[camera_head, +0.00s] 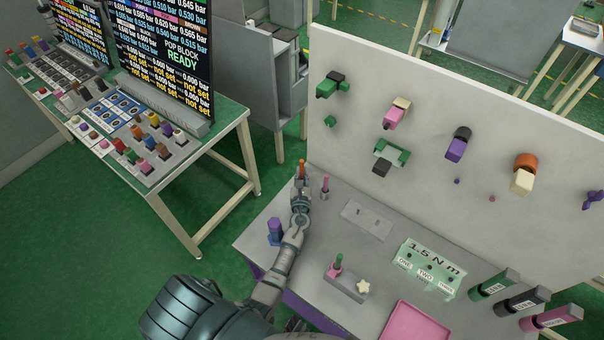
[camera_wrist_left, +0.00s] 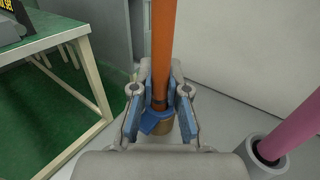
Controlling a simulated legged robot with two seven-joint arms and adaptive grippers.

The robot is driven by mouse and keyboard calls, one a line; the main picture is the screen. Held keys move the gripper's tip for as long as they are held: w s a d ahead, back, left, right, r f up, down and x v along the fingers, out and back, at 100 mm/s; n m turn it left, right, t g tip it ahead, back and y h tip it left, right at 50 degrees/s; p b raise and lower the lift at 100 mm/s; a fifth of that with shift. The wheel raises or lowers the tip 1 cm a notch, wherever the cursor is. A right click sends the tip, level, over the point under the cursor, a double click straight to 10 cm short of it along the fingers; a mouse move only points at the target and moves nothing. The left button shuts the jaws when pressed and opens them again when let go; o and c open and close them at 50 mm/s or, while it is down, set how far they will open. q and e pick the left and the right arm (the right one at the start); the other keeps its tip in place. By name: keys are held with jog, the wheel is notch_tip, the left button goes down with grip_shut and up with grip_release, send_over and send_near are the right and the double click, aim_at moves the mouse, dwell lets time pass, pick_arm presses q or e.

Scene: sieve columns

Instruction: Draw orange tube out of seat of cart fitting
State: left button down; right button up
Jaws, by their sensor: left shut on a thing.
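The orange tube (camera_head: 302,168) stands upright near the back left of the grey cart top. My left gripper (camera_head: 301,196) is around its lower part. In the left wrist view the orange tube (camera_wrist_left: 162,40) rises between the fingers of my left gripper (camera_wrist_left: 160,98), which is shut on it. A blue collar (camera_wrist_left: 155,123) sits low between the fingers, with a tan round piece (camera_wrist_left: 156,142) just below it. The tube's lower end and its seat are mostly hidden by the gripper, so I cannot tell how deep the tube sits. My right gripper is not in view.
A pink tube (camera_head: 325,184) stands close on the right; its grey round seat (camera_wrist_left: 257,160) shows in the left wrist view. An upright white panel (camera_head: 350,140) with coloured fittings rises behind. A purple piece (camera_head: 275,232) stands left of my forearm. A pink tray (camera_head: 415,325) lies in front.

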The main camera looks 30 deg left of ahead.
aim_at(302, 165)
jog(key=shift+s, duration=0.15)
pick_arm(q)
jog(key=shift+d+r+p, duration=0.1)
jog(key=shift+r+p, duration=0.45)
jog(key=shift+r, duration=0.05)
jog(key=shift+r+p, duration=0.6)
jog(key=shift+r, duration=0.05)
jog(key=shift+r+p, duration=1.95)
jog(key=shift+p, duration=0.05)
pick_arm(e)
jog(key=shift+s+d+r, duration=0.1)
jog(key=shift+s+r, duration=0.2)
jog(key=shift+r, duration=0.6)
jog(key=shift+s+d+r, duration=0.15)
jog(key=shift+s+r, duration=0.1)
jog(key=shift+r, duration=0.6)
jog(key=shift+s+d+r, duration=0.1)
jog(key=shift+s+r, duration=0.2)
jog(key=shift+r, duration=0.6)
